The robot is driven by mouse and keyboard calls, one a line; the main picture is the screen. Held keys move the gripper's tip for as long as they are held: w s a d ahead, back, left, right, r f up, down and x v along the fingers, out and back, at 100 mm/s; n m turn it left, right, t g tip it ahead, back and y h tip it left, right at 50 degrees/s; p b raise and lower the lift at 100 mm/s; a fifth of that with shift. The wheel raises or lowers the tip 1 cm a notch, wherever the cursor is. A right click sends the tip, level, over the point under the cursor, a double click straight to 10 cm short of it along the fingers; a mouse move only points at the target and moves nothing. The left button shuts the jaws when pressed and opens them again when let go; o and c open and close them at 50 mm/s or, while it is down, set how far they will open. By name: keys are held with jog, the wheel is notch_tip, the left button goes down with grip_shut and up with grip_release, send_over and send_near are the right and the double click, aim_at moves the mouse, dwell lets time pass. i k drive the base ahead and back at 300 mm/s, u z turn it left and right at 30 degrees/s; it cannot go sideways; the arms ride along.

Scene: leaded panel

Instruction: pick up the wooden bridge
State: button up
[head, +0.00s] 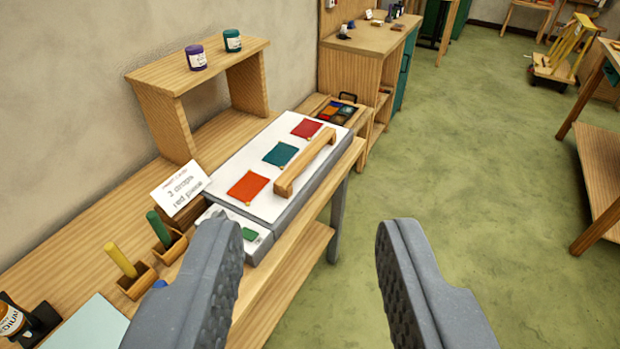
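The wooden bridge (306,162) is a pale bar with short feet. It stands on the white top of a grey light box (232,189) on the bench, along the box's right side, beside three coloured glass squares. My gripper (308,245) is open, with its two grey fingers wide apart and nothing between them. It is nearer to me than the bridge and apart from it. The bridge shows whole, with no finger in front of it.
Left of the box are a lettered card (181,187) and holders with a yellow stick (121,261) and a green stick (159,230). A wooden shelf riser (200,72) with two jars stands behind. Open green floor (450,170) lies to the right.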

aim_at(283, 187)
jog(key=u, duration=0.05)
jog(key=k, duration=0.75)
jog(key=z, duration=0.5)
jog(key=i, duration=1.15)
jog(key=u, duration=0.4)
jog(key=i, duration=1.05)
jog(key=u, duration=0.8)
